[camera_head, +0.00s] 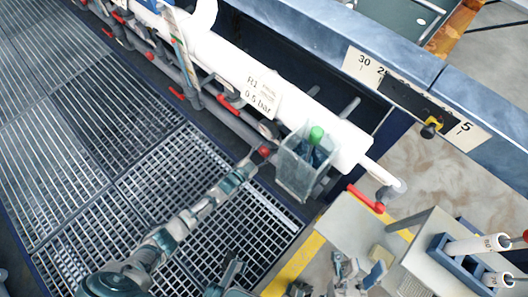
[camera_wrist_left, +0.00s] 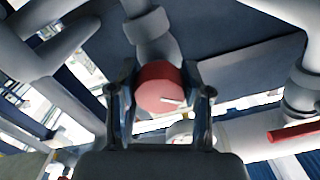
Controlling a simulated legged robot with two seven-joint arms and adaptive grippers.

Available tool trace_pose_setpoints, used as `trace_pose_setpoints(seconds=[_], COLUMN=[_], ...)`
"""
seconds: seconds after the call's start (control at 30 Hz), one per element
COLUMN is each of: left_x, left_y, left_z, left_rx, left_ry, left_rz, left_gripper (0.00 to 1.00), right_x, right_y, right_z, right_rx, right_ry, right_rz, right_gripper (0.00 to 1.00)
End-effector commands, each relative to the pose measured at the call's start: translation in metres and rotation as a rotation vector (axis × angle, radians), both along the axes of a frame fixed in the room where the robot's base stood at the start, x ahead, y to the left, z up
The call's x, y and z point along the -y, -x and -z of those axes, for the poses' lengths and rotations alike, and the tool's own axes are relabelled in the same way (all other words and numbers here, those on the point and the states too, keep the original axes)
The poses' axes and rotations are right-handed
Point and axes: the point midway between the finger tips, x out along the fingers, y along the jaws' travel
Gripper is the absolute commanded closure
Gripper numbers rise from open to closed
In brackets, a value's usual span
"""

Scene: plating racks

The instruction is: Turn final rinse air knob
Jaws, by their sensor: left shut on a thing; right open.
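The red round knob (camera_wrist_left: 158,88) with a white pointer line sits on the end of a grey pipe fitting in the left wrist view. The fingers of my left gripper (camera_wrist_left: 159,76) are on both sides of it, shut on it. In the head view the knob (camera_head: 264,151) is a small red spot beside a clear box, and my left gripper (camera_head: 256,160) reaches it from the lower left. The fingers are small there and partly hidden. My right gripper (camera_head: 357,272) is open and empty at the bottom, over the floor near a grey cabinet.
A clear box with a green-topped item (camera_head: 316,134) hangs close beside the knob. A white pipe (camera_head: 262,92) labelled "0.5 bar" runs above. A red-handled lever (camera_head: 366,199) and a blue rack of white cylinders (camera_head: 452,262) are to the right. Metal grating (camera_head: 105,140) fills the left.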

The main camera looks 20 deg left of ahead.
Motion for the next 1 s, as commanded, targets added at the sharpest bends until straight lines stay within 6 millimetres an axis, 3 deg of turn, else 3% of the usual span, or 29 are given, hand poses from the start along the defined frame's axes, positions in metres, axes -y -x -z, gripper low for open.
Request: trace_pose_setpoints(seconds=[0.03,0.37,0.4,0.5,0.83,1.0], left_x=[0.003,0.003,0.003,0.003,0.001,-0.006], left_y=[-0.002,-0.002,-0.002,-0.001,0.002,0.023], left_z=[-0.007,-0.006,-0.006,-0.005,-0.001,0.001], left_rx=[0.026,0.039,0.039,0.036,0.029,0.026], left_ry=[-0.026,-0.062,-0.062,-0.063,-0.064,-0.064], left_rz=[0.003,0.006,0.006,0.006,0.005,0.005], left_gripper=[0.86,0.86,0.46,0.26,0.26,0.26], right_x=[0.0,0.0,0.0,0.0,0.0,0.0], right_y=[0.001,0.0,0.0,0.0,0.001,0.002], right_z=[-0.001,0.003,0.003,0.002,0.001,0.001], right_rx=[-0.003,-0.014,-0.013,-0.012,-0.004,-0.006], right_ry=[0.0,0.003,0.002,0.004,0.01,0.008], right_rz=[0.0,0.002,0.002,0.001,0.001,0.001], right_gripper=[0.57,0.57,0.57,0.57,0.57,0.57])
